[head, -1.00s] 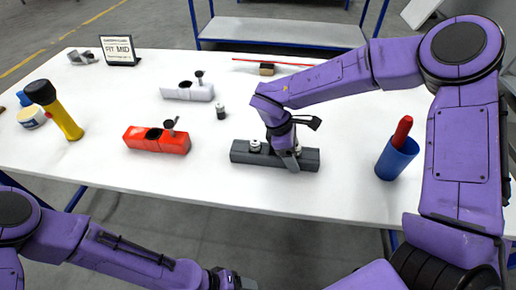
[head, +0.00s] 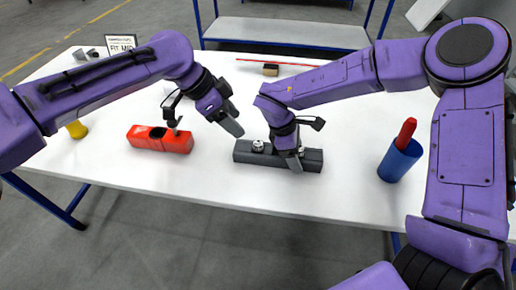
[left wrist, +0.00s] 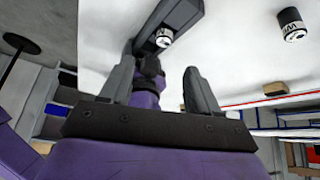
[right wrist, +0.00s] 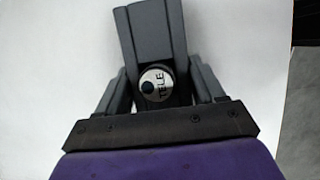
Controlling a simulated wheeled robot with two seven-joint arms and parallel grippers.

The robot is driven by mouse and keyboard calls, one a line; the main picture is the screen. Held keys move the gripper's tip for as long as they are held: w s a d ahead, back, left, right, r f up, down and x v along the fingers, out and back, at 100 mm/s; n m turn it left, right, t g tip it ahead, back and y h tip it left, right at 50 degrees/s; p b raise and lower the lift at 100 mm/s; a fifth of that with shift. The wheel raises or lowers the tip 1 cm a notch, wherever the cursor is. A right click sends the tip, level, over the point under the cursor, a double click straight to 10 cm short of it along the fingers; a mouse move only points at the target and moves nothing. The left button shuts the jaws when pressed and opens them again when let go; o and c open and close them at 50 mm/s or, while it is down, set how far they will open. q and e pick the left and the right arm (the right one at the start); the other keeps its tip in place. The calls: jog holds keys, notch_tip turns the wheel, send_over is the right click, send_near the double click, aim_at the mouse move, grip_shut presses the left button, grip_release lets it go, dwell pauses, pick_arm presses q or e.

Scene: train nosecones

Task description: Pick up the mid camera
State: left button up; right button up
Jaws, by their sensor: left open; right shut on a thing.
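A small black-and-white camera (left wrist: 292,25) stands on the table in the left wrist view; its label is upside down and I cannot read it surely. In the head view my left arm hides it. My left gripper (head: 233,126) is open and empty, above the table between the red nosecone (head: 160,140) and the dark grey nosecone (head: 244,153). Its open fingers show in the left wrist view (left wrist: 157,82). My right gripper (head: 294,162) is shut on the grey nosecone. A camera marked TELE (right wrist: 155,82) sits in that nosecone, also visible in the head view (head: 258,146).
A sign (head: 121,43) reading FIT MID stands at the back left, partly covered. A blue cup (head: 398,161) with a red-handled thing (head: 405,133) stands at the right. A wooden block (head: 270,70) and a red strip lie at the back. My left arm covers much of the table's left.

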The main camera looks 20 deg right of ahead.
aim_at(256, 144)
pick_arm(q)
jog(key=x, duration=1.1)
jog(key=shift+w+d+f, duration=0.15)
jog(key=shift+w+f, duration=0.05)
jog(key=shift+w, duration=0.2)
grip_shut()
